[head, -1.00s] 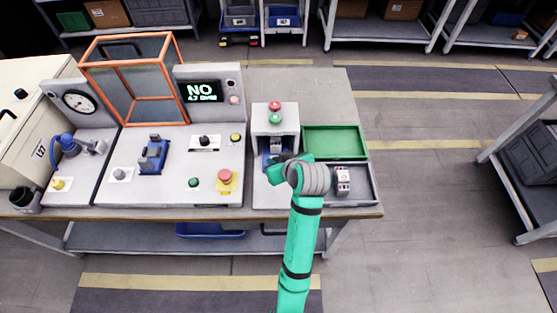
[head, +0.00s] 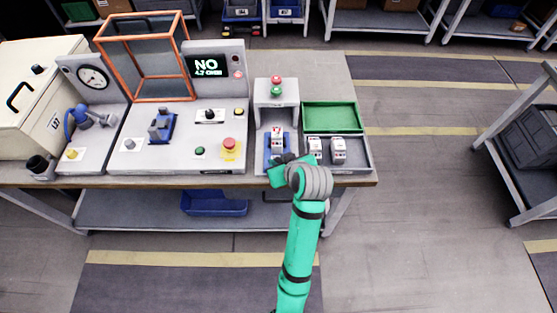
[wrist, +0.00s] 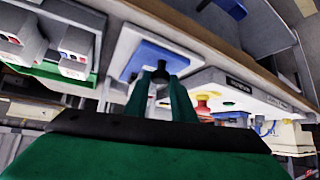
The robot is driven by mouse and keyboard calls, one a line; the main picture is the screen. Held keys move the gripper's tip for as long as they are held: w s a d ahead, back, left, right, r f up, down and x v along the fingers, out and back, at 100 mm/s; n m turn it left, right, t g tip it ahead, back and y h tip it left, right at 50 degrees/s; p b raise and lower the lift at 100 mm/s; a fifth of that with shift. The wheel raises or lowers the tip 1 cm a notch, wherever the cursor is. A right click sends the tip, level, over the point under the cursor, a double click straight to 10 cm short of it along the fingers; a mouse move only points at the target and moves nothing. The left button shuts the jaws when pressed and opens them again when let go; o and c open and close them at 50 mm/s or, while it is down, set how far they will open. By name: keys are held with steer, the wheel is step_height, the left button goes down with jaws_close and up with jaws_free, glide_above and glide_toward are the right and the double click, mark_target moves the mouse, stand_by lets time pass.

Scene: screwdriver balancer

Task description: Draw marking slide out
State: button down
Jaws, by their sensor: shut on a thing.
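The blue marking slide (head: 268,150) stands out in front of the grey marking station (head: 277,92), which has a red and a green button on top. A small white-and-grey part (head: 278,138) sits on the slide. My gripper (head: 284,160) is at the slide's front end. In the wrist view, the two green fingers (wrist: 161,78) are closed around a small dark knob in front of the blue slide (wrist: 158,58). My wrist partly hides the knob and the slide's front in the head view.
A grey tray (head: 357,168) with two similar parts lies right of the slide, with an empty green tray (head: 332,116) behind it. Left are a test panel with a red stop button (head: 229,144), an orange-framed guard (head: 144,100) and a screen reading NO.

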steer(key=c, duration=1.5)
jaws_free()
steer(key=shift+s, duration=0.2)
steer(key=shift+c, duration=0.2)
steer(key=v, duration=1)
steer(key=shift+s+r, duration=0.25)
steer(key=shift+r, duration=0.05)
steer(key=shift+d, duration=0.1)
steer(key=s+a+f+m+t+h, duration=0.25)
steer(key=s+f+m, duration=0.25)
steer(key=s+f, duration=0.65)
steer(key=s+r+t, duration=0.1)
steer(key=s+t, duration=0.1)
steer(key=s, duration=0.6)
steer(key=s+a+r+t, duration=0.1)
steer(key=s+r+t, duration=0.1)
steer(key=s, duration=0.7)
steer(key=shift+a+n+h, duration=0.2)
steer(key=shift+n+h, duration=0.1)
steer(key=shift+h, duration=0.15)
